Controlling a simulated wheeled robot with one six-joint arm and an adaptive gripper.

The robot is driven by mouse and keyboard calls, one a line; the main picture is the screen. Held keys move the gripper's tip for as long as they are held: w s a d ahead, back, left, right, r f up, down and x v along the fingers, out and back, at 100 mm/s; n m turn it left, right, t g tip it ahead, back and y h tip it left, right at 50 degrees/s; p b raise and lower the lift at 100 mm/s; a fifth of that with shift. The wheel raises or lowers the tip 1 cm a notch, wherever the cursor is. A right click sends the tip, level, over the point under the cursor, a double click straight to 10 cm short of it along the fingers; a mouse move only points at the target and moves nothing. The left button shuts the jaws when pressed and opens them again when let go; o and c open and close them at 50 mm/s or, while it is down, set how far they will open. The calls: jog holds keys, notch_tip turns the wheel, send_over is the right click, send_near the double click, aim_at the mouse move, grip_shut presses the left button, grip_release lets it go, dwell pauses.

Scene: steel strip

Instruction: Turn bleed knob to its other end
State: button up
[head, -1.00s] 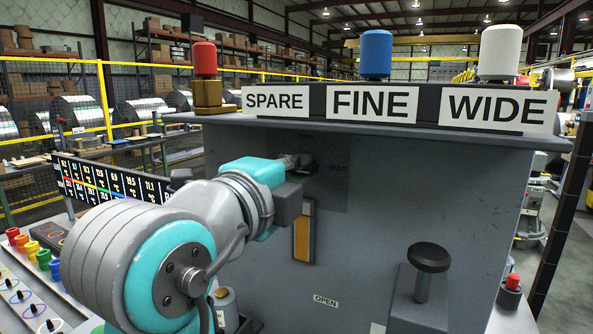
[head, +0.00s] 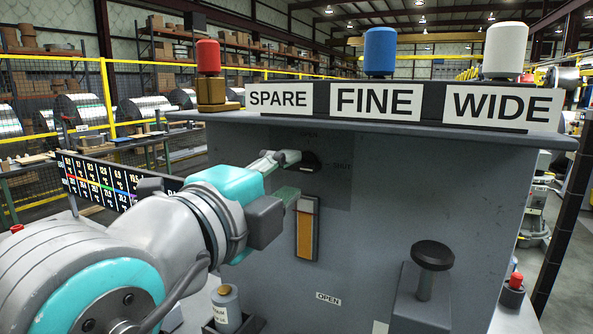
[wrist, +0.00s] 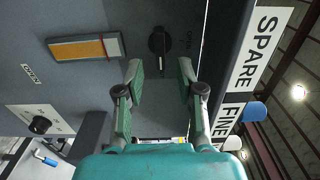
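A black knob (head: 309,162) sits on the dark upper patch of the grey cabinet face. The label OPEN is above it and SHUT to its right. In the wrist view the knob (wrist: 158,41) has a pale pointer mark that seems to face the SHUT side. No name plate reading "bleed" is legible. My gripper (head: 287,176) is open and empty, just left of and in front of the knob. In the wrist view my gripper (wrist: 160,70) has its fingers spread, with the knob beyond the tips, apart from them.
An orange gauge strip (head: 305,232) is below the knob, close to the lower finger. A black mushroom-headed post (head: 433,256) stands out at the right. A ledge (head: 395,127) with signs and coloured caps overhangs above. A grey bottle (head: 227,305) stands low left.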

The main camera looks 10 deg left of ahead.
jog(key=v, duration=0.7)
jog(key=shift+s, duration=0.2)
